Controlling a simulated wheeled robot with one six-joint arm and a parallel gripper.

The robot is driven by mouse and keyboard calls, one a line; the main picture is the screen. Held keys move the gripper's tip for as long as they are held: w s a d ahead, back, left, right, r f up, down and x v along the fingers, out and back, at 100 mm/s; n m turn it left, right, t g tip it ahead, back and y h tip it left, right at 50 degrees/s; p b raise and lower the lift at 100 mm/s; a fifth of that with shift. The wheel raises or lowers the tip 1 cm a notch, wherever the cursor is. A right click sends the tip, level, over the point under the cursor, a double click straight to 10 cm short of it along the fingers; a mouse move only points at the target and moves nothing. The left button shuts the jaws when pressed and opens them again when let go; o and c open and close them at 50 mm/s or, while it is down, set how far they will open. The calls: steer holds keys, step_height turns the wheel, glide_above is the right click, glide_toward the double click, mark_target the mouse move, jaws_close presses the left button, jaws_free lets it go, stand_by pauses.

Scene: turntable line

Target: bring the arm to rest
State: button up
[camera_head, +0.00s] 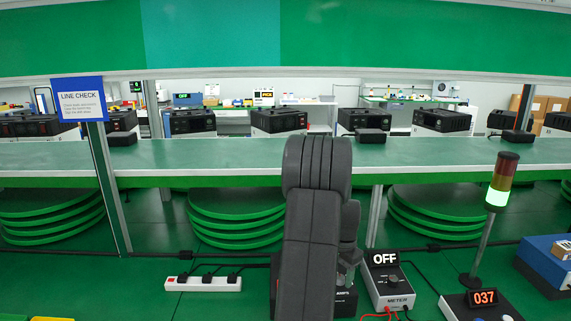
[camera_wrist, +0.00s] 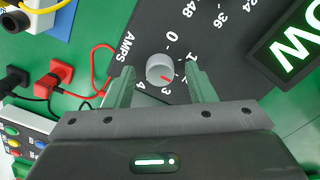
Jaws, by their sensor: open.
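My gripper (camera_wrist: 161,72) shows in the wrist view with its two green fingers apart and nothing held. A grey round knob (camera_wrist: 160,67) with a red pointer appears between the fingers, with a gap on each side. My dark arm (camera_head: 313,230) stands upright in the middle of the head view.
The meter (camera_head: 390,285) reads OFF beside my arm. A white power strip (camera_head: 203,284) lies left. The green shelf (camera_head: 220,152) behind carries black units (camera_head: 279,122). Cables (camera_wrist: 93,75) lie near the panel.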

step_height(320, 180, up, 14)
step_height(320, 180, down, 14)
steer(key=shift+r, duration=0.15)
steer(key=shift+f, duration=0.25)
steer(key=n, duration=0.4)
steer(key=shift+n+p, duration=0.35)
steer(key=shift+n, duration=0.05)
steer(key=n+p, duration=0.1)
steer(key=n, duration=0.4)
steer(key=n+p, duration=0.1)
steer(key=n, duration=0.4)
steer(key=shift+r, duration=0.1)
steer(key=n+p, duration=0.2)
steer(key=n, duration=0.2)
steer(key=shift+n, duration=0.3)
